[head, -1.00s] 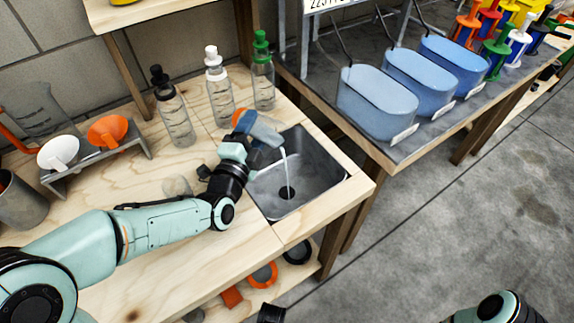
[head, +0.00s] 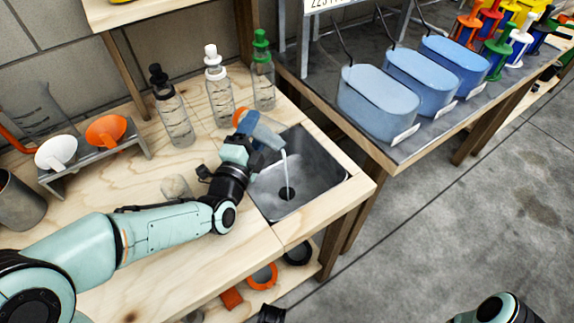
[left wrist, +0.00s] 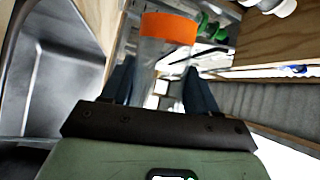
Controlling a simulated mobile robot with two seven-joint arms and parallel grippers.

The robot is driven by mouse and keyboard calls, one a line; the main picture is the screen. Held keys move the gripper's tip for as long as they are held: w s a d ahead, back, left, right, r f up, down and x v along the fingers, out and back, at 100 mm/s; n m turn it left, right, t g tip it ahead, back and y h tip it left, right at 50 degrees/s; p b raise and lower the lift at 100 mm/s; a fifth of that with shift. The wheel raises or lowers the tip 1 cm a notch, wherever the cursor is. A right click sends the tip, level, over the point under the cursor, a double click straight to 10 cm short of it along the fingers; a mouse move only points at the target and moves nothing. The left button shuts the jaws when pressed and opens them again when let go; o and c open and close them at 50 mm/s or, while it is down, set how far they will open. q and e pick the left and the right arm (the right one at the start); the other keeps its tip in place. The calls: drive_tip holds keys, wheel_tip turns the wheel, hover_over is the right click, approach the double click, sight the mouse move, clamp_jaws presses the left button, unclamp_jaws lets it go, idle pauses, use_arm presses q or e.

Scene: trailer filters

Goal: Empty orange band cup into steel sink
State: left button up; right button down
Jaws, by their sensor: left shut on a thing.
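The orange band cup (head: 262,129) is a clear cup with an orange band near its base. It is tipped over the steel sink (head: 318,186), mouth to the right, and a pale stream falls from it towards the drain. My left gripper (head: 246,143) is shut on the cup at the sink's left back corner. In the left wrist view the cup's orange band (left wrist: 169,28) stands out beyond the two dark fingers (left wrist: 157,85). The sink also shows at the left of that view (left wrist: 50,75). My right gripper cannot be made out; only a bit of my right arm shows at the bottom right.
Bottles with black (head: 173,110), white (head: 219,90) and green (head: 263,75) caps stand behind the sink. Orange (head: 106,130) and white (head: 57,152) funnels sit in a rack at left. Blue tubs (head: 378,105) stand on the right-hand table. A clear round object (head: 176,187) lies beside my forearm.

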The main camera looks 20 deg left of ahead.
sight(257, 127)
use_arm(q)
drive_tip(key=shift+s+d+r+m+t+h+b, duration=0.15)
drive_tip(key=shift+r+m+t+h+b, duration=0.45)
drive_tip(key=shift+m, duration=0.6)
use_arm(e)
drive_tip(key=shift+s+d+f+g, duration=0.1)
drive_tip(key=shift+s+f+g, duration=0.15)
drive_tip(key=shift+s+f, duration=0.3)
drive_tip(key=shift+s+d+f+g, duration=0.1)
drive_tip(key=shift+s+f+g, duration=0.2)
drive_tip(key=shift+s, duration=0.45)
use_arm(q)
drive_tip(key=shift+d+r+m+b, duration=0.3)
drive_tip(key=shift+r+m+b, duration=0.25)
drive_tip(key=shift+m+b, duration=0.3)
use_arm(e)
drive_tip(key=shift+s+d+f+g, duration=0.1)
drive_tip(key=shift+s+f+g, duration=0.25)
drive_tip(key=shift+s, duration=0.35)
drive_tip(key=shift+s+f+g, duration=0.1)
drive_tip(key=shift+s+f, duration=0.3)
drive_tip(key=shift+s, duration=0.3)
use_arm(q)
drive_tip(key=shift+s+d+r+m+t, duration=0.15)
drive_tip(key=shift+r+m+t, duration=0.1)
drive_tip(key=shift+m+t, duration=0.25)
use_arm(e)
drive_tip(key=shift+s+f, duration=0.1)
drive_tip(key=shift+s, duration=0.25)
